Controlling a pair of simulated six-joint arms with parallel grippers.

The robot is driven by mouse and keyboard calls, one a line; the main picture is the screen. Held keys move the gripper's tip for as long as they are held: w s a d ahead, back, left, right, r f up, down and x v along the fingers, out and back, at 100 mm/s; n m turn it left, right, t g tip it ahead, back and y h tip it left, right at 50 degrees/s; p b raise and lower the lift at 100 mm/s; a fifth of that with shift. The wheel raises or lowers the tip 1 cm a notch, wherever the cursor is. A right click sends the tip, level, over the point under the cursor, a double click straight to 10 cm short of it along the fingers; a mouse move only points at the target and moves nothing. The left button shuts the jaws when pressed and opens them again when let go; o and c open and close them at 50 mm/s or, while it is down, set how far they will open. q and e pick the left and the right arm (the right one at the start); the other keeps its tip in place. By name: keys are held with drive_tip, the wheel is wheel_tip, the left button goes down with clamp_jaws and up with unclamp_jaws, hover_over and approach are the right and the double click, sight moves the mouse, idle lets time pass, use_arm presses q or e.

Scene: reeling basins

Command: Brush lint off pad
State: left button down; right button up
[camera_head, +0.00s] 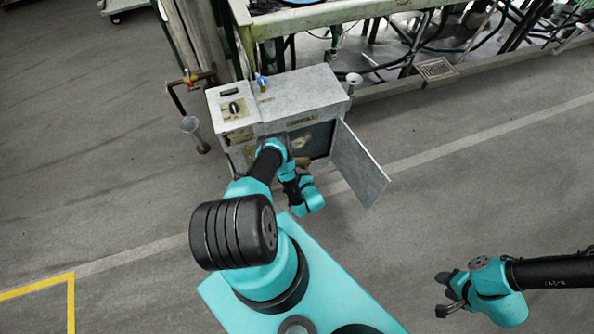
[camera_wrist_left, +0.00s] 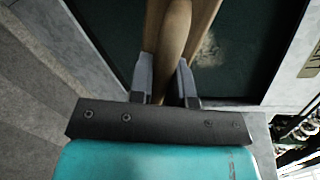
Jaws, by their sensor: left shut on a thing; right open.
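A dark green pad (camera_wrist_left: 110,35) fills the open front of a grey metal cabinet (camera_head: 325,84); it also shows in the head view (camera_head: 321,133). A pale, fuzzy lint patch (camera_wrist_left: 208,50) lies on the pad, right of the brush in the left wrist view, and shows small in the head view (camera_head: 301,142). My left gripper (camera_wrist_left: 167,82) is shut on the brown wooden handle of a brush (camera_wrist_left: 175,30) in front of the pad. The brush's far end is out of that view, so contact cannot be told. My right gripper (camera_head: 441,293) is open and empty over the floor.
The cabinet's door (camera_head: 359,165) hangs open to the right of the opening. A green-framed bench (camera_head: 330,14) runs behind. The floor around my right arm is clear.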

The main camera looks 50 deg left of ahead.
sight(299, 158)
use_arm(q)
drive_tip(key=shift+a, duration=0.1)
drive_tip(key=shift+w+r+x, duration=0.1)
drive_tip(key=shift+r+x, duration=0.05)
drive_tip(key=shift+x, duration=0.8)
drive_tip(key=shift+w+r+x, duration=0.1)
drive_tip(key=shift+r+x, duration=0.05)
drive_tip(key=shift+x, duration=0.8)
drive_tip(key=shift+w+r+x, duration=0.15)
drive_tip(key=shift+r+x, duration=0.05)
drive_tip(key=shift+x, duration=0.75)
drive_tip(key=shift+x, duration=0.9)
drive_tip(key=shift+w+r, duration=0.1)
drive_tip(key=shift+r, duration=0.05)
drive_tip(key=shift+w+d, duration=0.35)
drive_tip(key=shift+w, duration=0.35)
drive_tip(key=shift+w+d, duration=0.35)
drive_tip(key=shift+w, duration=0.35)
drive_tip(key=shift+w, duration=0.1)
drive_tip(key=shift+w+d, duration=0.25)
drive_tip(key=shift+w, duration=0.5)
drive_tip(key=shift+w+d, duration=0.25)
drive_tip(key=shift+w, duration=0.45)
